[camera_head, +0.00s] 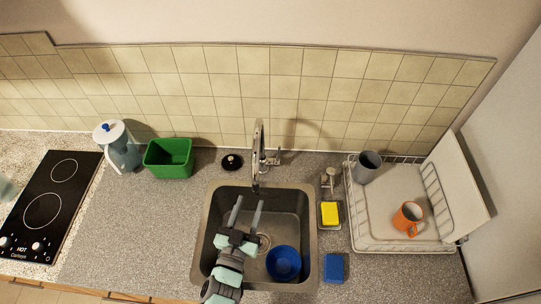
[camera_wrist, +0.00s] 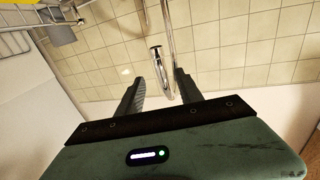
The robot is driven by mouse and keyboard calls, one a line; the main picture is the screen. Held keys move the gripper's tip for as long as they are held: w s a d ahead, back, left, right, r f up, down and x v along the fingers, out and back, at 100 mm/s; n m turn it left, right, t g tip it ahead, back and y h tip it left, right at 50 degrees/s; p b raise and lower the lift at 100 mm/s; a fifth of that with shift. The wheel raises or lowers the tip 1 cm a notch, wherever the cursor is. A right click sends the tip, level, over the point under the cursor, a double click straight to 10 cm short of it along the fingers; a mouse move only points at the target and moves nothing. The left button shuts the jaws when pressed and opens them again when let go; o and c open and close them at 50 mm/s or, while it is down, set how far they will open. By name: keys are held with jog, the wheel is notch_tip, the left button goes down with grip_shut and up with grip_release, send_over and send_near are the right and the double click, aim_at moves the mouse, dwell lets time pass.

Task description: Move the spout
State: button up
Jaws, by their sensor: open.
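The spout (camera_head: 258,150) is a tall chrome curved tap at the back edge of the sink, its tip hanging over the basin. In the wrist view the chrome spout (camera_wrist: 170,30) shows ahead, with a chrome piece (camera_wrist: 158,60) pointing down beside it, between the lines of my fingers. My gripper (camera_head: 247,203) is over the sink basin (camera_head: 213,240), in front of the spout and apart from it. Its two fingers are spread and empty, pointing at the spout; they also show in the wrist view (camera_wrist: 156,88).
A blue bowl (camera_head: 283,263) lies in the sink. A yellow sponge (camera_head: 330,213), a soap dispenser (camera_head: 328,180) and a blue sponge (camera_head: 334,268) are to the right, before the dish rack (camera_head: 360,237). A green bin (camera_head: 168,159) stands left.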

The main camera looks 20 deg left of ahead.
jog(key=shift+w+a+f, duration=0.15)
jog(key=shift+w, duration=0.4)
jog(key=w+p, duration=0.2)
jog(key=w, duration=0.7)
jog(key=shift+w+a, duration=0.2)
jog(key=shift+a, duration=0.1)
grip_shut()
dwell(0.6)
